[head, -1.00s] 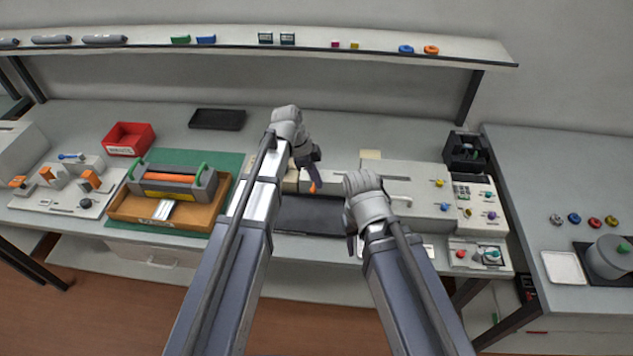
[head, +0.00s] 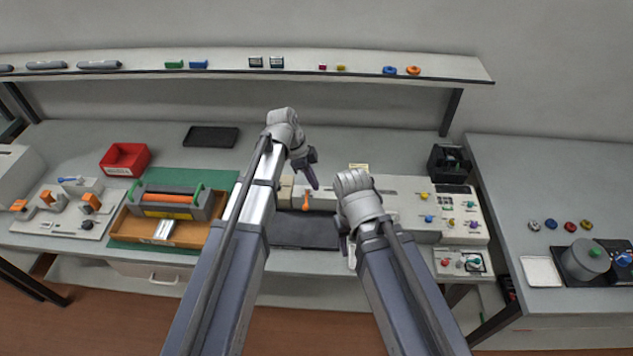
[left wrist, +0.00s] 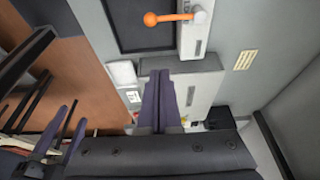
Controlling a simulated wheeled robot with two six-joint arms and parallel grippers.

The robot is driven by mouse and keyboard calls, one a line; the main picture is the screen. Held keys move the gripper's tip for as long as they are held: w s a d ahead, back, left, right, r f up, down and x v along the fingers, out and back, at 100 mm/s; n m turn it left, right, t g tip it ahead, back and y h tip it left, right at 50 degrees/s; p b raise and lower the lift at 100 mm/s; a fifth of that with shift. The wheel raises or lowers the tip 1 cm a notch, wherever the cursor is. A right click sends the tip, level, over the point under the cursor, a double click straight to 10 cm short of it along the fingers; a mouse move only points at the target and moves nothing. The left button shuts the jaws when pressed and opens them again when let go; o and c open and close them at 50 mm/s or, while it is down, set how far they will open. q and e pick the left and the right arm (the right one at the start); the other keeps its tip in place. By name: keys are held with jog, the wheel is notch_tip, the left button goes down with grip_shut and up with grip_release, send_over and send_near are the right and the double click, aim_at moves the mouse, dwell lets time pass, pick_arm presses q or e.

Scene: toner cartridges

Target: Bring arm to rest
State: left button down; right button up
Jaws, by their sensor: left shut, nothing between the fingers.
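My left gripper (head: 312,178) hangs over the middle of the bench in the head view, its dark fingers closed together and empty. In the left wrist view its fingers (left wrist: 165,100) lie side by side with nothing between them. My right gripper (head: 345,243) is lower and to the right in the head view, partly hidden by its own wrist. In the left wrist view the right gripper (left wrist: 62,135) shows at the lower left, with its fingertips apart and nothing seen between them.
An orange lever (head: 306,201) and a dark flat panel (head: 300,230) lie below the left gripper. A wooden tray (head: 130,227) with a toner cartridge (head: 168,203) stands to the left. A control box (head: 405,207) is to the right. A long shelf (head: 225,68) runs along the back wall.

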pick_arm(q)
jog(key=p+v, duration=0.2)
jog(key=v, duration=0.2)
jog(key=shift+w+r+p, duration=0.1)
jog(key=shift+w+p, duration=0.05)
jog(key=shift+p, duration=0.25)
pick_arm(e)
notch_tip(320, 180, up, 4)
pick_arm(q)
jog(key=s+f+n+y+b, duration=0.2)
jog(key=s+f+n, duration=0.1)
jog(key=s+n, duration=0.4)
jog(key=s+f+n+y+b, duration=0.3)
jog(key=s+n, duration=0.4)
jog(key=s, duration=0.5)
jog(key=shift+s+d+f+b, duration=0.3)
jog(key=shift+s+d+f, duration=0.05)
jog(key=shift+d, duration=0.05)
pick_arm(e)
jog(key=shift+f, duration=2.8)
